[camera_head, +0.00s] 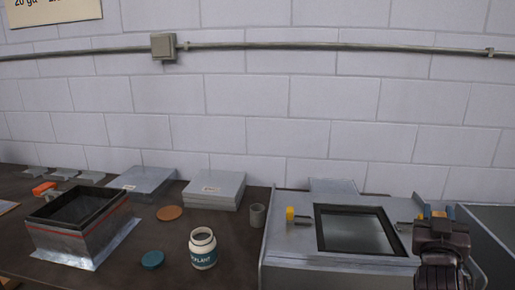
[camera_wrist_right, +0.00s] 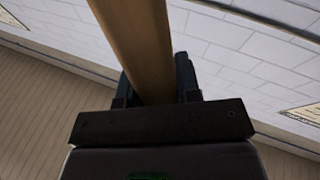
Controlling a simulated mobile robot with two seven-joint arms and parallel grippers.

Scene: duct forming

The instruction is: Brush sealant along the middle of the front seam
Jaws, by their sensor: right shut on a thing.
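My right gripper (camera_head: 436,213) is at the right of the head view, over the right side of the grey metal unit. In the right wrist view its dark fingers (camera_wrist_right: 155,85) are shut on a tan wooden handle (camera_wrist_right: 138,40). The handle's far end is out of that view, so no bristles show. An open white jar (camera_head: 203,252) with a dark label stands at front centre, its teal lid (camera_head: 152,260) beside it. A square, open-topped metal duct (camera_head: 82,242) with a red line around it stands at left, far from the gripper. My left gripper is not seen.
Stacked metal sheets (camera_head: 214,190), a grey cup (camera_head: 257,216) and an orange-brown disc (camera_head: 170,213) sit on the dark bench. A block wall (camera_head: 310,110) closes the back.

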